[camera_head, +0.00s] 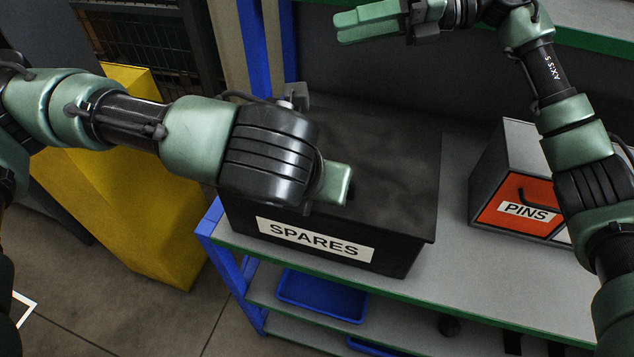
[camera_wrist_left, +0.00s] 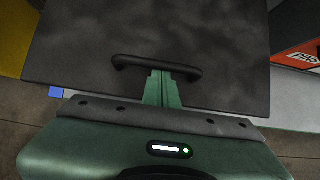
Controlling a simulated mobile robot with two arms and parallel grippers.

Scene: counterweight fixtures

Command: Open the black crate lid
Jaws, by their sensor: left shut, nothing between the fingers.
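The black crate (camera_head: 408,256) with a SPARES label stands on the grey shelf. Its dark lid (camera_head: 395,150) lies flat over the crate; in the wrist view the lid (camera_wrist_left: 225,35) fills the upper middle. A black bar handle (camera_wrist_left: 130,62) is on the lid near its front edge. My left gripper (camera_head: 340,185) is over the front of the lid, and my arm hides part of the crate. In the wrist view its fingers (camera_wrist_left: 161,84) are shut and empty, tips at the handle's middle; contact is unclear. My right gripper (camera_head: 345,27) is raised beyond the crate, its fingers together and empty.
A grey box with an orange PINS drawer (camera_head: 515,192) stands right of the crate on the shelf (camera_head: 450,275). A blue post (camera_head: 252,50) rises behind left. A yellow block (camera_head: 145,220) stands left. A blue bin (camera_head: 322,297) sits on the lower shelf.

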